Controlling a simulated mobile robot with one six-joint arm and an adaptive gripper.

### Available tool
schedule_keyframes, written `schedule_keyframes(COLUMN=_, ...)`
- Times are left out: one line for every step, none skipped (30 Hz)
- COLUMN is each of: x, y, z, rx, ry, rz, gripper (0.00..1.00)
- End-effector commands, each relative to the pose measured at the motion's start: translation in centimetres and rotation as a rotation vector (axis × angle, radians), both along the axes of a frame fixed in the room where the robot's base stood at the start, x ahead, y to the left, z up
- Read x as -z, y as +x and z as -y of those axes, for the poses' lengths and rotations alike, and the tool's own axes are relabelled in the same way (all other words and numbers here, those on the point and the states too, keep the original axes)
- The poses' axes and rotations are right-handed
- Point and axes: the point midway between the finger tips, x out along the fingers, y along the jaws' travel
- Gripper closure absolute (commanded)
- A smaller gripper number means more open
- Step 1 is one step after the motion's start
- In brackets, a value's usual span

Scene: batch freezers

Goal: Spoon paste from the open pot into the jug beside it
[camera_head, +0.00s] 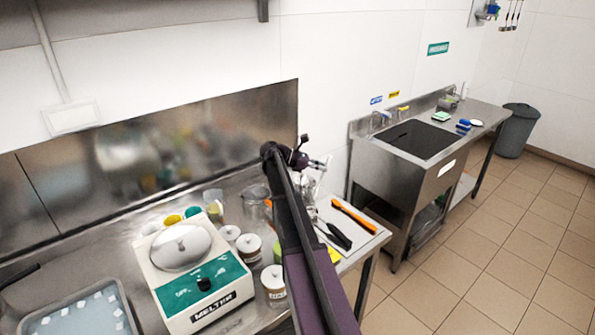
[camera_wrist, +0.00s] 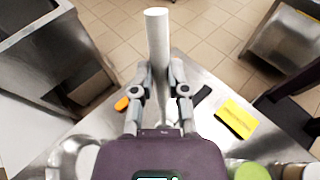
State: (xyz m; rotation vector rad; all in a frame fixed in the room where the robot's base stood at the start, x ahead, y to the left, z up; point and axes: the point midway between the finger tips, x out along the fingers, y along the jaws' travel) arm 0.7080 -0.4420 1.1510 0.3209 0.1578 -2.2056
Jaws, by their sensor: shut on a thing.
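My gripper (camera_wrist: 160,88) is shut on a pale grey rod-like handle (camera_wrist: 157,35), which stands up between the fingers in the wrist view. I cannot tell what is on its other end. In the head view my gripper (camera_head: 318,166) is above the right end of the steel counter, partly behind my arm. A clear jug-like vessel (camera_head: 255,204) stands at the back of the counter, left of my arm. Several jars with white lids (camera_head: 248,246) stand in front of it. I cannot make out which pot is open; my arm hides part of this area.
A melter (camera_head: 195,285) with a domed lid and a tray (camera_head: 80,318) of white pieces are at left. An orange-handled tool (camera_head: 354,216) lies on a white board at right; a yellow card (camera_wrist: 237,118) lies nearby.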

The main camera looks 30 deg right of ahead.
Motion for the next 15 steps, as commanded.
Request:
schedule_keyframes(x=0.0, y=0.0, z=0.1, rx=0.001, ry=0.0, rz=0.0, gripper=1.0)
schedule_keyframes(x=0.0, y=-0.1, z=0.0, rx=0.0, ry=0.0, rz=0.0, gripper=1.0)
schedule_keyframes(x=0.0, y=-0.1, z=0.0, rx=-0.003, ry=0.0, rz=0.0, gripper=1.0)
schedule_keyframes(x=0.0, y=0.0, z=-0.2, rx=-0.007, ry=0.0, rz=0.0, gripper=1.0)
schedule_keyframes(x=0.0, y=0.0, z=-0.4, rx=-0.014, ry=0.0, rz=0.0, gripper=1.0)
schedule_keyframes(x=0.0, y=0.1, z=-0.7, rx=-0.025, ry=0.0, rz=0.0, gripper=1.0)
schedule_keyframes(x=0.0, y=0.2, z=-1.1, rx=-0.036, ry=0.001, rz=0.001, gripper=1.0)
schedule_keyframes(x=0.0, y=0.3, z=-1.4, rx=-0.049, ry=0.001, rz=0.001, gripper=1.0)
schedule_keyframes(x=0.0, y=0.4, z=-2.0, rx=-0.069, ry=0.001, rz=0.0, gripper=1.0)
schedule_keyframes(x=0.0, y=0.5, z=-2.6, rx=-0.086, ry=0.002, rz=0.001, gripper=1.0)
schedule_keyframes(x=0.0, y=0.7, z=-3.1, rx=-0.105, ry=0.002, rz=0.001, gripper=1.0)
schedule_keyframes(x=0.0, y=0.9, z=-3.9, rx=-0.131, ry=0.002, rz=0.001, gripper=1.0)
schedule_keyframes(x=0.0, y=1.1, z=-4.4, rx=-0.15, ry=0.002, rz=0.0, gripper=1.0)
schedule_keyframes(x=0.0, y=1.3, z=-5.0, rx=-0.172, ry=0.003, rz=-0.001, gripper=1.0)
schedule_keyframes(x=0.0, y=1.5, z=-5.8, rx=-0.197, ry=0.003, rz=0.0, gripper=1.0)
